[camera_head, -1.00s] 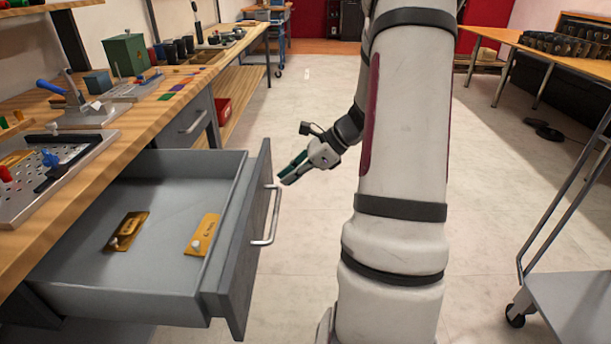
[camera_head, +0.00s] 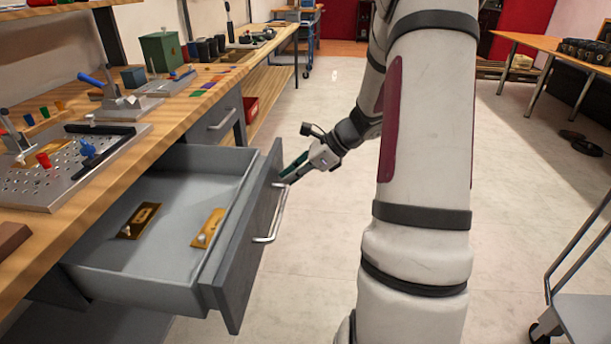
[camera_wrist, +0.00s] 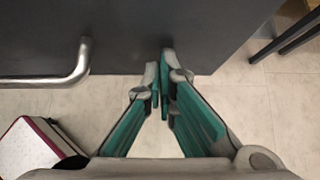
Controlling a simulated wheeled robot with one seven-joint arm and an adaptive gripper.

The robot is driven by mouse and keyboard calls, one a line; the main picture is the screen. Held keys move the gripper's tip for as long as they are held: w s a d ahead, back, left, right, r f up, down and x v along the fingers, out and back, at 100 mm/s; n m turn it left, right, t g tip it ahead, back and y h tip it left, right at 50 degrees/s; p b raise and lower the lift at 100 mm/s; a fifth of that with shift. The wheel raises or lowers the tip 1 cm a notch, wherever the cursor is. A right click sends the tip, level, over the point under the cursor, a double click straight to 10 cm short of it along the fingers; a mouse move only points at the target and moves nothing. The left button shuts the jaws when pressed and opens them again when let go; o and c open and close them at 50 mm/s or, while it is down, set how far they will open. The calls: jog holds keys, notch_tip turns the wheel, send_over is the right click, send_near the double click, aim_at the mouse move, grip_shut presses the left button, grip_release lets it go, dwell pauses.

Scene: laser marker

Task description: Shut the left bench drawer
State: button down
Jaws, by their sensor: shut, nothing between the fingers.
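The left bench drawer (camera_head: 160,272) is pulled far out from under the wooden bench. Its grey front (camera_head: 246,250) carries a silver bar handle (camera_head: 276,217), which also shows at the left of the wrist view (camera_wrist: 60,77). Two brass-coloured plates (camera_head: 139,220) (camera_head: 208,228) lie inside the drawer. My gripper (camera_head: 284,176) is shut and empty at the far end of the drawer front, on its outer side. In the wrist view its green-padded fingers (camera_wrist: 164,85) point at the dark front panel, beside the handle. Whether the tips touch the panel I cannot tell.
A second, closed drawer (camera_head: 220,124) sits farther along the bench (camera_head: 170,110). Fixtures and a perforated metal plate (camera_head: 60,160) stand on the bench top. A cart (camera_head: 590,325) stands at the lower right.

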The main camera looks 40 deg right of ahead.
jog(key=p, duration=0.4)
send_over(191, 185)
jog(key=shift+s+d, duration=0.1)
jog(key=shift+s, duration=0.1)
jog(key=shift+w, duration=0.1)
jog(key=shift+a+r, duration=0.1)
jog(key=shift+a, duration=0.1)
